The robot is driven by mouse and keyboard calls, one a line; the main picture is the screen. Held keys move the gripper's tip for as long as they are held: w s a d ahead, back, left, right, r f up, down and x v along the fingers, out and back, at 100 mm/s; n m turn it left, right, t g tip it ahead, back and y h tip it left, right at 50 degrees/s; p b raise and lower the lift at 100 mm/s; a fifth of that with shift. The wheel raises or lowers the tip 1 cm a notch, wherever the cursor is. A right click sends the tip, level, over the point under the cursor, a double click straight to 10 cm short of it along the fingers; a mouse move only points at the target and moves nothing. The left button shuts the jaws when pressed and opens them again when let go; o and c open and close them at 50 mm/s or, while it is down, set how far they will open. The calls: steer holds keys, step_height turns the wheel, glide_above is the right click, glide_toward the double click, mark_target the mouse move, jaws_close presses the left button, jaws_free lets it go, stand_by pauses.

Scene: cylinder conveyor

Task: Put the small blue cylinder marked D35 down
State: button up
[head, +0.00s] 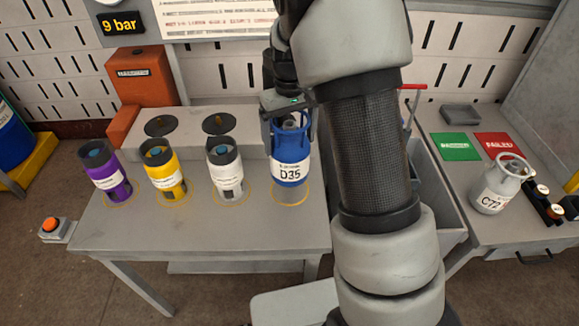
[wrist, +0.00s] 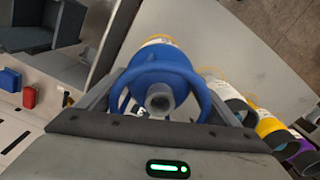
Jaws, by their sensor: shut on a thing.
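The small blue cylinder marked D35 (head: 289,165) is upright at the right end of the grey table (head: 225,235). It has a white label and a blue collar on top. A yellow ring (head: 291,203) is marked on the table below it. The cylinder's base looks slightly above this ring, but I cannot tell for sure whether it touches. My gripper (head: 287,112) is shut on the cylinder's collar from above. In the wrist view, my gripper's fingers (wrist: 160,104) are on both sides of the blue cylinder's collar (wrist: 160,68), with the grey valve in the middle.
Purple (head: 108,178), yellow (head: 165,174) and white (head: 225,173) cylinders stand in a row to the left. A raised ledge (head: 190,145) runs behind them. A grey cylinder marked C72 (head: 495,190) stands on the right table, near green (head: 455,147) and red (head: 497,145) mats.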

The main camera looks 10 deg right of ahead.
mark_target(289, 122)
steer(key=shift+f, duration=3.4)
steer(key=shift+f, duration=0.15)
steer(key=o, duration=2)
step_height(289, 122, up, 12)
steer(key=shift+r, duration=0.1)
steer(key=s+r+m+t, duration=0.1)
steer(key=s+r+t, duration=0.1)
steer(key=s+r, duration=0.75)
steer(key=s+r+t, duration=0.1)
steer(key=s, duration=0.4)
steer(key=s+r+t, duration=0.1)
steer(key=s+r, duration=0.1)
steer(key=s, duration=0.3)
steer(key=s+r+m+t, duration=0.1)
steer(key=s, duration=0.4)
steer(key=shift+s+a+r+t, duration=0.1)
steer(key=shift+s+r+t, duration=0.15)
steer(key=shift+t, duration=0.05)
